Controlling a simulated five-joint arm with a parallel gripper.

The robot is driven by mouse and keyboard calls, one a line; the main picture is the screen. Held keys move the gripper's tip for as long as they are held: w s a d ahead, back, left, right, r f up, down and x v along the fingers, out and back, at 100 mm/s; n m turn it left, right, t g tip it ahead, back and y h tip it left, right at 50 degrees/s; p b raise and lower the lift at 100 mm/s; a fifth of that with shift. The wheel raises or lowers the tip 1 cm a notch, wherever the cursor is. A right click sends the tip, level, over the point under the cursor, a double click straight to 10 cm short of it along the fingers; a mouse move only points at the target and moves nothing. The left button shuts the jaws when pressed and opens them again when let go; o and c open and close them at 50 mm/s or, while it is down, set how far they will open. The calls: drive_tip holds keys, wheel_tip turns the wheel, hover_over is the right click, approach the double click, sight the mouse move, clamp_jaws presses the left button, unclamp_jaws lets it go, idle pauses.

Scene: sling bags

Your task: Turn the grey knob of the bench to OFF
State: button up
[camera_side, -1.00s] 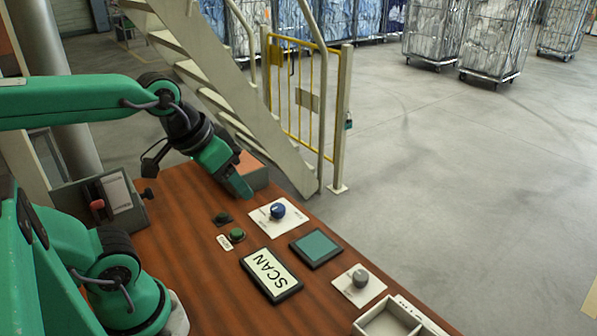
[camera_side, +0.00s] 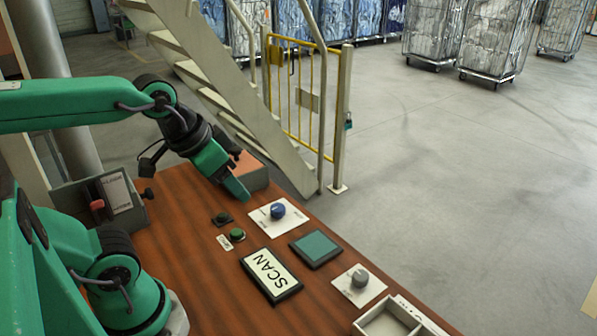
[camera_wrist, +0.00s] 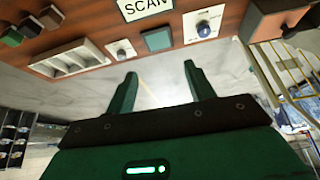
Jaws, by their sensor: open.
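The grey knob (camera_side: 360,278) sits on a white plate (camera_side: 345,283) near the right edge of the brown bench. In the wrist view the grey knob (camera_wrist: 121,53) is at the top, left of my left finger. Its pointer and the plate's lettering are too small to read. My gripper (camera_side: 241,193) is open and empty, above the far part of the bench near the blue knob, well away from the grey one. In the wrist view my gripper (camera_wrist: 160,72) shows both fingers apart with nothing between them.
A divided tray (camera_side: 383,325) stands at the front, beside the grey knob. An orange-topped box (camera_side: 252,174) is behind my gripper.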

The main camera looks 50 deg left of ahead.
drive_tip(key=w+m, duration=0.1)
drive_tip(key=m+g, duration=0.6)
drive_tip(key=m, duration=1.9)
hover_over(361, 275)
drive_tip(key=f, duration=1.5)
drive_tip(key=shift+a, duration=0.25)
drive_tip(key=shift+d+f+m, duration=0.2)
drive_tip(key=shift+f+m, duration=0.05)
drive_tip(key=shift+m, duration=0.05)
drive_tip(key=shift+f, duration=0.15)
drive_tip(key=shift+f, duration=3.75)
